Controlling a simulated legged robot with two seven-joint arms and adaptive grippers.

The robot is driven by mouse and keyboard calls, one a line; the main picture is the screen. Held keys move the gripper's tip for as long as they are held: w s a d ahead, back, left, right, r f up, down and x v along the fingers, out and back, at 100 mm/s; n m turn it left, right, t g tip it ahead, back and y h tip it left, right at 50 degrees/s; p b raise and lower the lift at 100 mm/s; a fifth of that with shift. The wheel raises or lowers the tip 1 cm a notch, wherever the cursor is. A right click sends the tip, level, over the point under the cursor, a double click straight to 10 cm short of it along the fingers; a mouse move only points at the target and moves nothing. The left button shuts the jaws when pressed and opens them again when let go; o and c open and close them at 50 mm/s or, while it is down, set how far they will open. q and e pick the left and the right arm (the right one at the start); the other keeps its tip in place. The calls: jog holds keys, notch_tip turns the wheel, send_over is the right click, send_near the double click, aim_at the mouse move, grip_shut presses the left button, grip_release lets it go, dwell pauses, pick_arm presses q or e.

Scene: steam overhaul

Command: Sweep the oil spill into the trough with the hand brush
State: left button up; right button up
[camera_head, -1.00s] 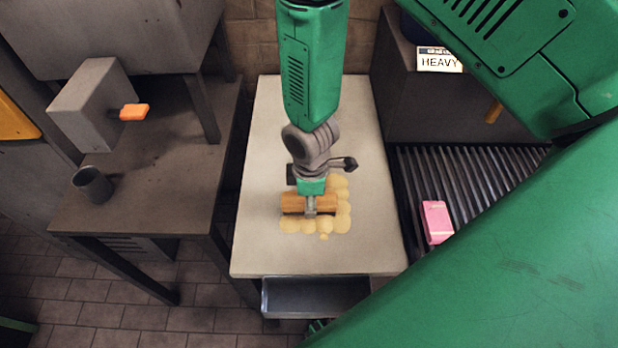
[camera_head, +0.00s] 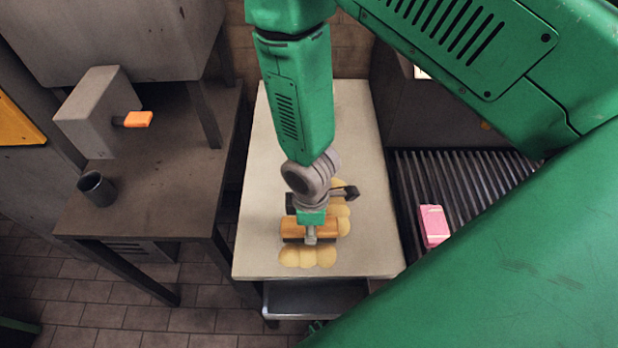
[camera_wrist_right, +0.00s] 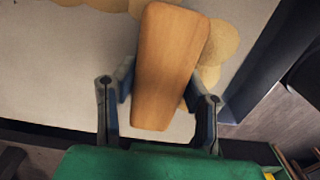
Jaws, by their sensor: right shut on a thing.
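The hand brush (camera_head: 296,228) has a wooden back and sits on the pale table top (camera_head: 268,160). My right gripper (camera_head: 311,232) is shut on it from above. In the right wrist view the brush's wooden part (camera_wrist_right: 170,70) stands between the two fingers of the gripper (camera_wrist_right: 158,95). The oil spill (camera_head: 308,257) is a cluster of yellowish round patches, in front of the brush and along its right side. It also shows in the wrist view (camera_wrist_right: 222,42). The grey trough (camera_head: 315,300) hangs below the table's front edge. My left gripper is not in view.
A dark bench (camera_head: 150,195) on the left holds a grey cup (camera_head: 97,188) and a grey box with an orange handle (camera_head: 138,119). On the right, a pink block (camera_head: 434,226) lies on a ribbed roller surface (camera_head: 470,185). The table's back part is bare.

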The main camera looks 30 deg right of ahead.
aim_at(310, 265)
jog(key=shift+s+a+p, duration=0.2)
jog(key=shift+s+a, duration=0.3)
jog(key=shift+s, duration=0.3)
jog(key=shift+s+a+p, duration=0.2)
jog(key=shift+s+a, duration=0.3)
jog(key=shift+s, duration=0.25)
jog(key=shift+s+a+p, duration=0.3)
jog(key=shift+s+a, duration=0.05)
jog(key=shift+s, duration=0.35)
jog(key=shift+s+a+b, duration=0.3)
jog(key=shift+s+a, duration=0.1)
jog(key=shift+s, duration=0.1)
jog(key=shift+s+a+f+b, duration=0.15)
jog(key=shift+s+b, duration=0.1)
jog(key=shift+b, duration=0.15)
jog(key=shift+s+a, duration=0.1)
jog(key=shift+s, duration=0.1)
jog(key=shift+r, duration=0.2)
notch_tip(310, 265, up, 7)
jog(key=p, duration=0.6)
